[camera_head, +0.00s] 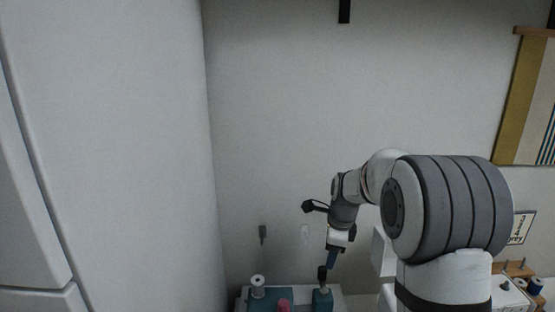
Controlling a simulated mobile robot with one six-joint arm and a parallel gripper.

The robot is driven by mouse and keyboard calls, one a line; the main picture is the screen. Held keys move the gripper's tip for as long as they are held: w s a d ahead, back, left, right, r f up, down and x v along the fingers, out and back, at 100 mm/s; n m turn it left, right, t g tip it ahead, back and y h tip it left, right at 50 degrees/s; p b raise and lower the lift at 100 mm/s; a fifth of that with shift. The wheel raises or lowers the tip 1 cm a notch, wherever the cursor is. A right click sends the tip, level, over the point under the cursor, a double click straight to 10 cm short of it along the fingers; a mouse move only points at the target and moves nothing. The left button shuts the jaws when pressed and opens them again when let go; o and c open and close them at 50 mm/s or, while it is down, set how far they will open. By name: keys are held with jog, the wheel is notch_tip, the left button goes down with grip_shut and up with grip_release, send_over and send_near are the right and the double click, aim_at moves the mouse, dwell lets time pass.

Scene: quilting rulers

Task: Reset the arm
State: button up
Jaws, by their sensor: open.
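My gripper (332,258) is at the end of my arm, low in the middle of the head view. It points downward and is small in the picture. It is open, and I see nothing clearly held in it. It is just above and to the right of a dark upright piece (322,274) on a teal block (322,298). I cannot tell whether the fingertips touch that piece. My large arm links cover part of the right side of the view.
A tall white cabinet (110,150) fills the left. A wall hanging (525,100) and spools (535,286) are at right.

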jog(key=s+r+n, duration=0.2)
jog(key=s+n, duration=0.8)
jog(key=s, duration=0.5)
jog(key=s+r+n+t+h, duration=0.1)
jog(key=s+r+n, duration=0.2)
jog(key=s+n, duration=0.8)
jog(key=s, duration=0.3)
jog(key=shift+s+a+r+t+b, duration=0.15)
jog(key=shift+s+t+b, duration=0.15)
jog(key=shift+s+b, duration=0.05)
